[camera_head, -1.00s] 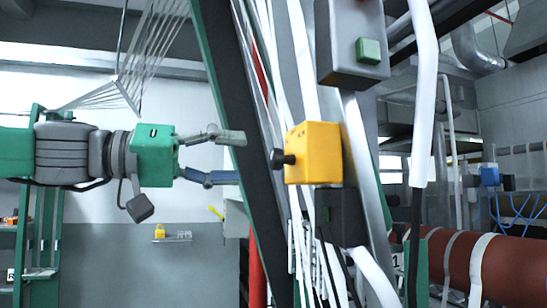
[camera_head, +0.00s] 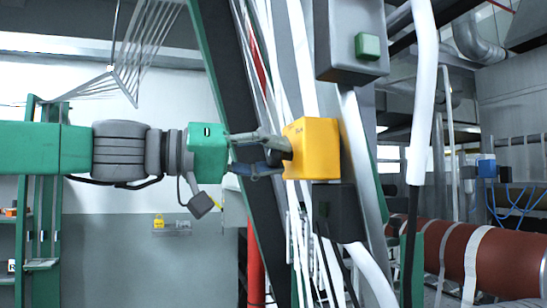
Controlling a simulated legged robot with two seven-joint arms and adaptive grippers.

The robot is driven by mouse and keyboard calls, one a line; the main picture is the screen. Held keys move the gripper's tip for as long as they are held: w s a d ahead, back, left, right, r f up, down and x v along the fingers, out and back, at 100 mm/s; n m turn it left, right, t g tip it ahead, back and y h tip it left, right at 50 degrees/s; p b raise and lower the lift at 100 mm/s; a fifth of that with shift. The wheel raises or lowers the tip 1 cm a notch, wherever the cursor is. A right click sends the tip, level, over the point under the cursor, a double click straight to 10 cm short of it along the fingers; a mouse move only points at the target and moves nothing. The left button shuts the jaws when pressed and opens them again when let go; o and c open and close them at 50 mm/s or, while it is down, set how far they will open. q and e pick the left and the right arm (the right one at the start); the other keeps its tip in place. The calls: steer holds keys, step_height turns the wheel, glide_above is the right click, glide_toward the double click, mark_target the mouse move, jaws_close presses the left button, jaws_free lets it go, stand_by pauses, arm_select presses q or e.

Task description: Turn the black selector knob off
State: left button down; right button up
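The black selector knob (camera_head: 282,153) sticks out from the left face of a yellow box (camera_head: 319,148), which is mounted on the sloping machine frame. My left gripper (camera_head: 278,156) comes in level from the left. Its two fingers lie around the knob, one above and one below, and partly cover it. I cannot tell whether the fingers press on the knob or only surround it. The knob's turned position is not readable. My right gripper is not in view.
A grey box with a green button (camera_head: 368,46) hangs above the yellow box, and a dark box (camera_head: 338,212) sits below it. White webbing strands and a thick white tube (camera_head: 424,90) run close by. Open space lies left of the frame.

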arm_select(q)
steer(key=shift+f+n, duration=0.1)
steer(key=shift+n, duration=0.2)
steer(key=n, duration=0.3)
steer(key=n+p, duration=0.1)
steer(key=n, duration=0.4)
steer(key=shift+f+p, duration=0.1)
steer(key=shift+p, duration=0.25)
stand_by(0.5)
steer(key=c, duration=1.2)
jaws_free()
steer(key=shift+w, duration=0.2)
